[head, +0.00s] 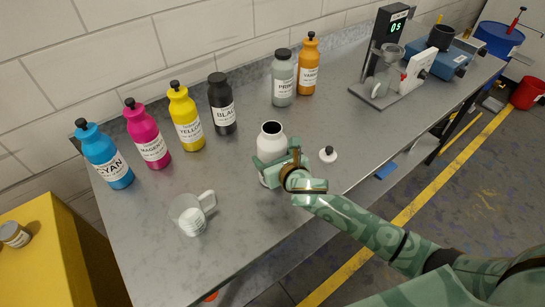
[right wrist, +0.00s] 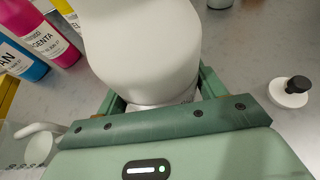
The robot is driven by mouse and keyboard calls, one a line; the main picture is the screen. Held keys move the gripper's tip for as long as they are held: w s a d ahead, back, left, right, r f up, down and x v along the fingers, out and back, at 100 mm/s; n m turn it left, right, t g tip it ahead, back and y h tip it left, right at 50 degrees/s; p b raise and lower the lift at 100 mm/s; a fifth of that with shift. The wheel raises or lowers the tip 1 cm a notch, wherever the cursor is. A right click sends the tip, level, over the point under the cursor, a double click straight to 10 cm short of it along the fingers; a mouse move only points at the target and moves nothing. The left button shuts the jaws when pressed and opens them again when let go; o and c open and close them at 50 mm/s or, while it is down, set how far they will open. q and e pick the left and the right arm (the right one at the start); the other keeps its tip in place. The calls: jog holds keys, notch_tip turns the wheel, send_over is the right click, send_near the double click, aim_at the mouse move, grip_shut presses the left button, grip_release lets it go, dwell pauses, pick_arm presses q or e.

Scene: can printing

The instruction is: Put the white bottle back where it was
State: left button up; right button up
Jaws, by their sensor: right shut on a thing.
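The white bottle (head: 271,139) stands upright near the middle of the grey table, with its mouth open and dark inside. My right gripper (head: 275,170) is shut around its lower part. In the right wrist view the white bottle (right wrist: 145,50) fills the space between the fingers of my right gripper (right wrist: 155,105). I cannot tell whether its base touches the table. A white cap with a black knob (head: 328,154) lies on the table to the right of the bottle, and it also shows in the right wrist view (right wrist: 290,92). My left gripper is not in view.
Cyan (head: 104,157), magenta (head: 147,136), yellow (head: 185,118), black (head: 222,106), grey (head: 283,80) and orange (head: 308,66) bottles line the back. A gap lies between black and grey. A clear jug (head: 188,215) stands front left; a dispensing stand (head: 385,88) stands right.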

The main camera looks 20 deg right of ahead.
jog(key=o, duration=1.6)
jog(key=shift+f, duration=0.1)
jog(key=shift+s+r, duration=0.1)
jog(key=shift+r, duration=0.1)
jog(key=p+v, duration=0.2)
jog(key=v, duration=1)
